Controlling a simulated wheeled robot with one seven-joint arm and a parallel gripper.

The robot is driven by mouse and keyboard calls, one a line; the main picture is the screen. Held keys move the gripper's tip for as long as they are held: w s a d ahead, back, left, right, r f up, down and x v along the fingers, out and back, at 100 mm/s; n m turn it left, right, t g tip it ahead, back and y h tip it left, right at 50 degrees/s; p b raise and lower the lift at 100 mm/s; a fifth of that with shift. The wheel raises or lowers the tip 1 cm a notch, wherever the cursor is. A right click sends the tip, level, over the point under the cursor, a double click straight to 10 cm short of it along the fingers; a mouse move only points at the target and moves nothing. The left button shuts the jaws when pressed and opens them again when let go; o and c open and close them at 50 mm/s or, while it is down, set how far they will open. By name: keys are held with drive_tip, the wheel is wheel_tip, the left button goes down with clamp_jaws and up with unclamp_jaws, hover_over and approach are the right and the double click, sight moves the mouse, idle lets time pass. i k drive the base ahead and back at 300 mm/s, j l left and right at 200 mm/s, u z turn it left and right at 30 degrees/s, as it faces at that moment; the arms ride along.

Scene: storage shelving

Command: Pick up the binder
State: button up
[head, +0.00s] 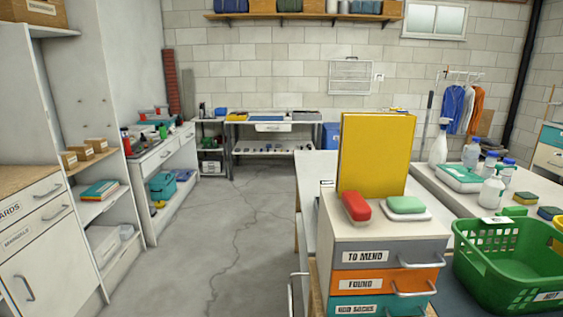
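A yellow binder (375,152) stands upright on top of a small drawer unit (388,231) in the right half of the head view. Its broad face is turned toward me. A red object (356,206) and a green and white object (406,207) lie in front of its foot and hide a little of its lower edge. My gripper is not in view.
The drawers read "TO MEND" and "FOUND"; a lower label is hard to read. A green basket (510,262) stands right of the unit. White spray bottles (439,142) stand on a table behind. The concrete floor (235,230) at centre left is clear.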

sight(375, 149)
drive_tip(key=i+j+u, duration=0.2)
drive_tip(key=i+j, duration=0.15)
drive_tip(key=i+j+u, duration=0.2)
drive_tip(key=i, duration=0.2)
